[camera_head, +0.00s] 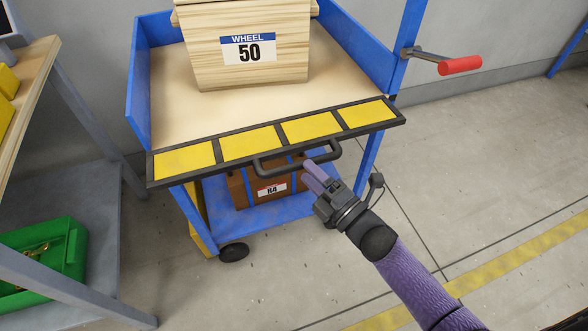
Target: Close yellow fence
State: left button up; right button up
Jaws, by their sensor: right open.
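The yellow fence (250,141) is a dark frame with several yellow panels. It spans the near edge of a blue cart's wooden deck (185,110). A dark bar handle (268,168) sticks out from the middle of its near side. My right gripper (308,172) is open, with its purple fingers at the right part of the handle. I cannot tell whether the fingers touch the handle or lie around it. My left gripper is not in view.
A wooden box labelled WHEEL 50 (212,55) stands on the deck. A brown box labelled R4 (240,190) sits on the cart's lower shelf. A red-handled lever (460,65) projects at the right. A green bin (65,250) is at lower left. The floor at right is clear.

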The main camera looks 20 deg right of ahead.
aim_at(300, 161)
jog(key=shift+b+x, duration=0.3)
jog(key=shift+x, duration=1.5)
jog(key=shift+f, duration=0.1)
grip_shut()
